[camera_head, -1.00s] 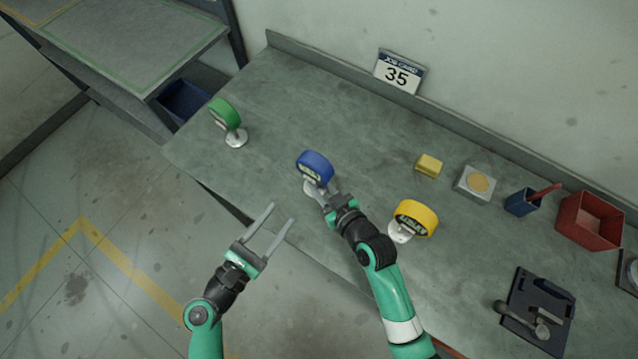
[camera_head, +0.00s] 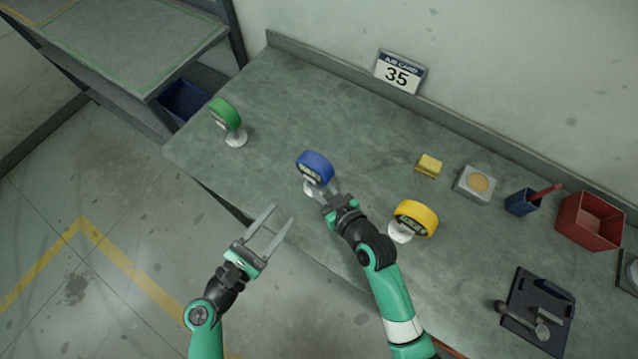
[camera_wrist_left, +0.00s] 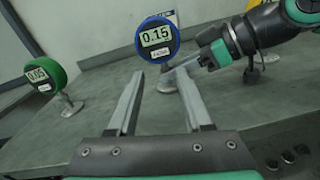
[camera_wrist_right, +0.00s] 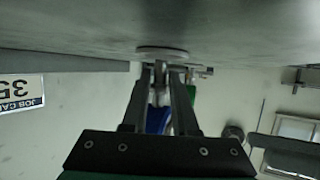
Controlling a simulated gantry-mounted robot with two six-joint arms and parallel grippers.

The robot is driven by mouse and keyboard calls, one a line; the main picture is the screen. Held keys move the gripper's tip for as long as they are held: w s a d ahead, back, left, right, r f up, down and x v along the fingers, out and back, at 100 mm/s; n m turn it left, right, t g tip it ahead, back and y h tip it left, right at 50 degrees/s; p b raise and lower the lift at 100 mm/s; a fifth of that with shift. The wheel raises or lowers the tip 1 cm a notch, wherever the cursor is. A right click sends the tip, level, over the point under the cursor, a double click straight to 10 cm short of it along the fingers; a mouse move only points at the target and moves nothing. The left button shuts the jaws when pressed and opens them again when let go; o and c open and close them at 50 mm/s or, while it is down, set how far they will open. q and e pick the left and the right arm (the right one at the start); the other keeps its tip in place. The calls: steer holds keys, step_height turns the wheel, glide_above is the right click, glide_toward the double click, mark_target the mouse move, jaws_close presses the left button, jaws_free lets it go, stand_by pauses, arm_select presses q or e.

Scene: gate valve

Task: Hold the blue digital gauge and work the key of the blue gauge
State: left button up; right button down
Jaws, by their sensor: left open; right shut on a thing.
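The blue digital gauge (camera_head: 314,168) stands on a pale round base (camera_head: 310,188) near the bench's front edge. In the left wrist view its face (camera_wrist_left: 157,38) reads 0.15, with a small label or key below the digits. My right gripper (camera_head: 328,198) is shut on the blue gauge's stem, just above the base; the right wrist view shows the stem (camera_wrist_right: 160,75) between the fingers. My left gripper (camera_head: 270,218) is open and empty, in front of the bench edge and apart from the gauge. The left wrist view shows its fingers (camera_wrist_left: 160,100) spread below the gauge face.
A green gauge (camera_head: 225,114) stands to the left and a yellow gauge (camera_head: 416,216) to the right, close to my right arm. A yellow block (camera_head: 428,165), a blue cup (camera_head: 522,202) and a red bin (camera_head: 590,220) are farther right. The bench between the green and blue gauges is clear.

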arm_select(q)
jaws_close()
stand_by(0.3)
stand_by(1.6)
